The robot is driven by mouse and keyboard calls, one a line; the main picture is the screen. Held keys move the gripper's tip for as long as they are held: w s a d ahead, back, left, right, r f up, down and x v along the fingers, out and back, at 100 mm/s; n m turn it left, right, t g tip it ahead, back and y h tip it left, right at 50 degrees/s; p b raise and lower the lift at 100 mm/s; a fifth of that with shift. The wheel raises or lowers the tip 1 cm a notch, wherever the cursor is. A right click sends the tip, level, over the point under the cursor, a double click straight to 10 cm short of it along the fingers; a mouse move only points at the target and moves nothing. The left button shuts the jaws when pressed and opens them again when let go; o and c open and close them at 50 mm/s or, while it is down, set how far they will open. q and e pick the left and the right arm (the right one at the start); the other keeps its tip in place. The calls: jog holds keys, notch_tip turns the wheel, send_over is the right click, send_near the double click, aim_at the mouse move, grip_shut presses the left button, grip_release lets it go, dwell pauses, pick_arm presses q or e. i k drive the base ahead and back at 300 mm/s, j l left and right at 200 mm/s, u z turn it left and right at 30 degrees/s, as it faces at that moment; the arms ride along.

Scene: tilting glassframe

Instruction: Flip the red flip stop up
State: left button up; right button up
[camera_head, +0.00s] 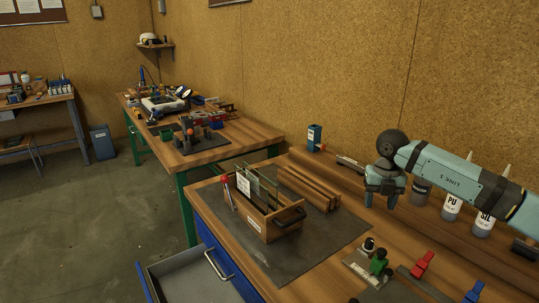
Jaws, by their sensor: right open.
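My right gripper (380,201) comes in from the right, points down and is open and empty. It hovers over the back of the bench, above and behind the red parts, apart from them. My left gripper is not in view.
A wooden box with glass panes (283,223) stands on a dark mat beside wooden strips (308,186). A green-and-black fixture (378,264) is left of the red parts. Bottles (452,205) stand behind, near my right arm. A grey drawer (190,275) hangs open at lower left.

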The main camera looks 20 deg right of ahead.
aim_at(419, 271)
jog(key=k+j, duration=0.75)
jog(key=j, duration=0.2)
